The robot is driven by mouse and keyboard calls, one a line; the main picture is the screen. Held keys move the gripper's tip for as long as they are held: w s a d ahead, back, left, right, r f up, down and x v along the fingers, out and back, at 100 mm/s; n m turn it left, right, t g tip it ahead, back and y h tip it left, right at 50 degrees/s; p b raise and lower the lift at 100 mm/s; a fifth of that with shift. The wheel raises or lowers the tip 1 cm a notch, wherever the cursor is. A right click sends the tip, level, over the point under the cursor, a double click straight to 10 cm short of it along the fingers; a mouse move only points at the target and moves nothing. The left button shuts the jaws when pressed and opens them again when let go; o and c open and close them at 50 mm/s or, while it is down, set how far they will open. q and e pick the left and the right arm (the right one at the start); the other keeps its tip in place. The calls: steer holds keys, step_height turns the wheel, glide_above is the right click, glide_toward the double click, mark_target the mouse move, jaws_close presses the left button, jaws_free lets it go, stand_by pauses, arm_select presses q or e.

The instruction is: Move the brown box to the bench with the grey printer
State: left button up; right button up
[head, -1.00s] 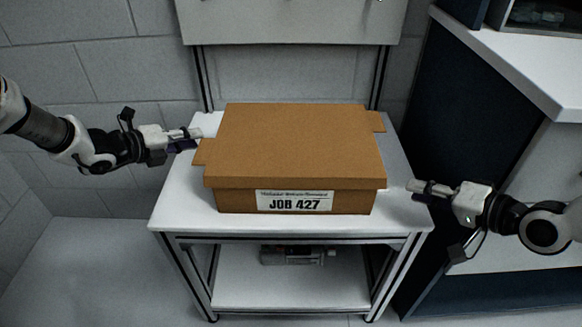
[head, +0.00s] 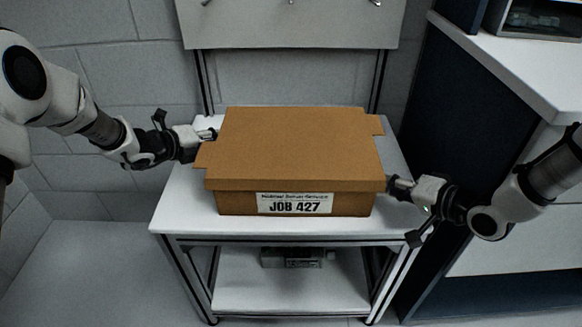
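The brown box (head: 295,150), with a lid and a label reading JOB 427, sits on the white top of a small workbench (head: 190,211). It has a tab sticking out on each side. My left gripper (head: 207,134) is at the box's left side, near the back, close to the left tab. My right gripper (head: 392,186) is at the box's front right edge, its tips at or against the side. The fingertips of both are partly hidden or too small to read.
A white counter (head: 510,65) with a dark side panel stands close on the right, with a grey device (head: 540,17) partly in view on it. A grey item (head: 291,257) lies on the bench's lower shelf. A pale back panel (head: 290,25) rises behind the box.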

arm_select(q)
steer(key=shift+c, duration=0.3)
arm_select(e)
steer(key=shift+c, duration=0.4)
arm_select(q)
jaws_close()
arm_select(e)
jaws_close()
